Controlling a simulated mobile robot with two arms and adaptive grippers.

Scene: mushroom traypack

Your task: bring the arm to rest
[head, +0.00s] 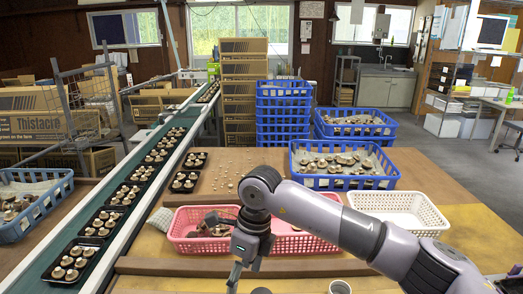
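My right arm comes in from the right side of the head view and reaches across the table's front. Its gripper (244,277) points down in front of the pink basket (320,243), near the bottom edge of the picture. Its fingers look apart, with nothing visible between them. The arm hides part of the pink basket and some of the mushrooms in it. My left gripper is not in view.
A conveyor (36,272) with black mushroom trays (76,262) runs along the left. A blue crate (352,183) of mushrooms and a white basket (424,222) stand behind the arm. Loose mushrooms lie on the brown board (236,160). Stacked blue crates (284,112) stand farther back.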

